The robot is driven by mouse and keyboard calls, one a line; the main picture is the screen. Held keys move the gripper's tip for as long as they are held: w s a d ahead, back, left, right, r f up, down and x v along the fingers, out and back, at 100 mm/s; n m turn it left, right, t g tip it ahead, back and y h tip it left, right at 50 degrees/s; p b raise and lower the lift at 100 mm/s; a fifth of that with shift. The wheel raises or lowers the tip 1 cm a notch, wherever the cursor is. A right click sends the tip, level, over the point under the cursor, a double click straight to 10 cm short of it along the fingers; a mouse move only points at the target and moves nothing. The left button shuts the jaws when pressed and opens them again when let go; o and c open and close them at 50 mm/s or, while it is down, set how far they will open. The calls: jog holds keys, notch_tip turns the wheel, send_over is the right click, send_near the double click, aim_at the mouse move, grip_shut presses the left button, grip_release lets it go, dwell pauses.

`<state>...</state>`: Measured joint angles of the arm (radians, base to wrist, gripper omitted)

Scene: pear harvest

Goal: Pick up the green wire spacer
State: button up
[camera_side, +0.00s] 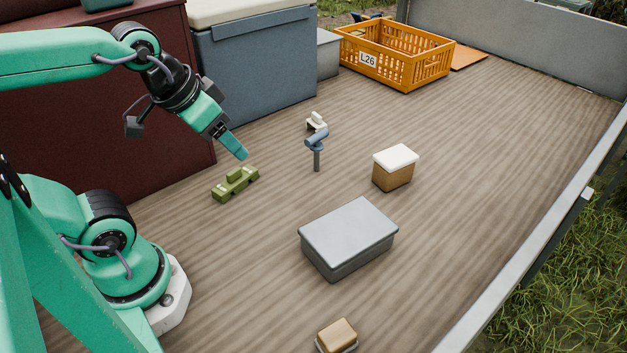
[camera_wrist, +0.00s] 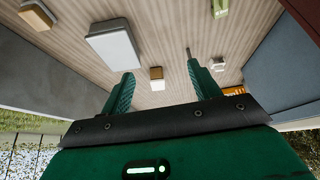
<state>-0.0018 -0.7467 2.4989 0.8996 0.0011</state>
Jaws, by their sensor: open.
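The green wire spacer (camera_side: 235,184) lies on the wooden deck, a low olive-green piece with a raised block on top. In the wrist view part of it (camera_wrist: 220,8) shows at the top edge, cut off by the frame. My gripper (camera_side: 241,154) is above the deck, just up and right of the spacer in the side view, and apart from it. In the wrist view my gripper's (camera_wrist: 160,69) two green fingers are spread, with nothing held between them.
A grey box (camera_side: 348,235), a white-topped tan box (camera_side: 395,167) and a tan block (camera_side: 337,336) are farther right. An orange crate (camera_side: 400,85) stands behind.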

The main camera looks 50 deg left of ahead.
jog(key=n+g, duration=0.2)
jog(key=g, duration=0.3)
send_over(233, 170)
notch_tip(233, 170, down, 16)
jog(key=shift+d, duration=0.15)
jog(key=shift+a+f+n+g, duration=0.25)
jog(key=shift+f+n+g, duration=0.05)
jog(key=shift+f, duration=1.3)
jog(key=shift+d+f, duration=0.15)
jog(key=shift+f, duration=2.45)
